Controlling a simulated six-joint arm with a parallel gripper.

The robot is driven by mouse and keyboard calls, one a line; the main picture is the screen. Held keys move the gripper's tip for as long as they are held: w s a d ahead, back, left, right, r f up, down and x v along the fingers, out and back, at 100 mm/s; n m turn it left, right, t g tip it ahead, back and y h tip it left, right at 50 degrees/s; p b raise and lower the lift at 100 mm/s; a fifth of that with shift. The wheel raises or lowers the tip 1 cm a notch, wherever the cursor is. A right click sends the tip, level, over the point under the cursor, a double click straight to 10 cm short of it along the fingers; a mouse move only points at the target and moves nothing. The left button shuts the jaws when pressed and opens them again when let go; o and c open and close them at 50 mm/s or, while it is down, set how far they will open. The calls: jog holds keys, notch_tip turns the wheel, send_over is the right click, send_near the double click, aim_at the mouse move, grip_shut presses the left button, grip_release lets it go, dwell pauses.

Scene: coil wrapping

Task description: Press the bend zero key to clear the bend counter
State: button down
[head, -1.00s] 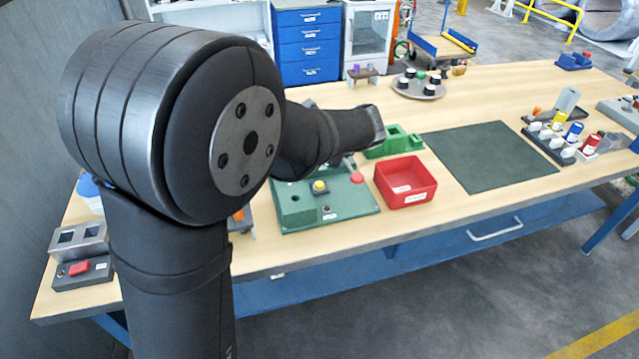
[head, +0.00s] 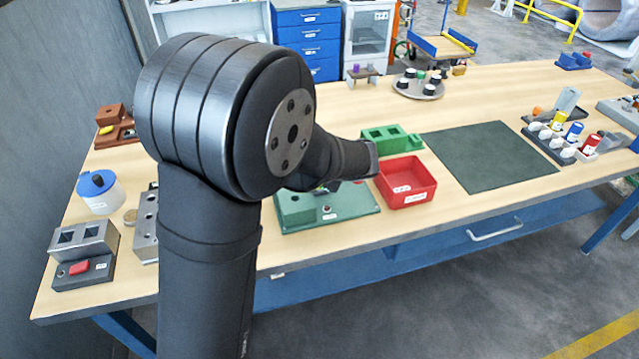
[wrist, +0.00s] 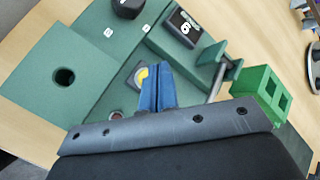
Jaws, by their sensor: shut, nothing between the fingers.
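The green bending fixture (head: 345,208) stands near the table's front edge; its block with a round hole shows in the wrist view (wrist: 40,68). A yellow button (wrist: 141,75) sits on a grey plate on it, partly hidden by my gripper. My gripper (wrist: 154,70) is shut and empty, its blue fingers beside and partly over the yellow button; I cannot tell whether they touch it. Labels are too small to read, so I cannot tell which key is bend zero. My arm hides the fingers in the head view.
A black knob (wrist: 127,7) and a metal rod (wrist: 216,82) stand on the fixture. A green two-hole block (head: 390,140) and a red bin (head: 406,182) are close by. A dark green mat (head: 490,155) lies clear on the right.

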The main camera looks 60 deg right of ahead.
jog(key=shift+f, duration=0.75)
jog(key=shift+f, duration=0.15)
dwell(1.4)
jog(key=shift+f, duration=0.25)
jog(key=shift+f, duration=0.5)
dwell(0.6)
jog(key=shift+r, duration=0.95)
jog(key=shift+r, duration=2.5)
